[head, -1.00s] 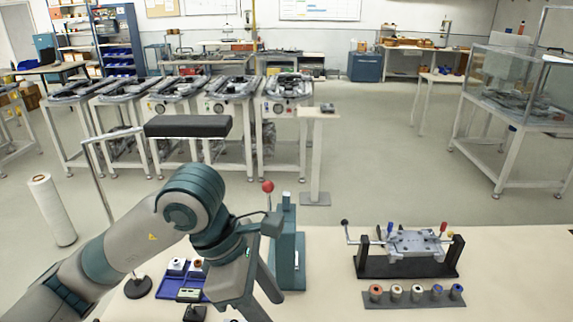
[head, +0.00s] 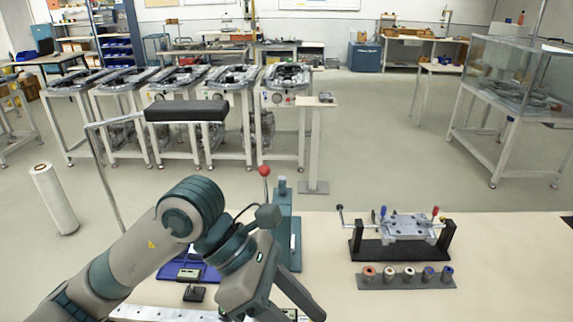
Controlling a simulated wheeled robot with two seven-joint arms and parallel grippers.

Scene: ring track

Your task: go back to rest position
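My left arm comes in from the lower left. Its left gripper (head: 292,312) points down over the near part of the beige table (head: 330,290). Its two fingers look spread apart, and their tips reach the bottom edge of the picture. I see nothing held between them. The gripper is just in front of a teal press (head: 286,235) with a red-knobbed lever. My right gripper is not in view.
A black fixture with a metal plate (head: 408,226) and a rack of coloured rings (head: 405,283) stand right. A blue tray (head: 175,270), a small device (head: 189,274) and a pale strip (head: 160,313) lie left. The table's middle is clear.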

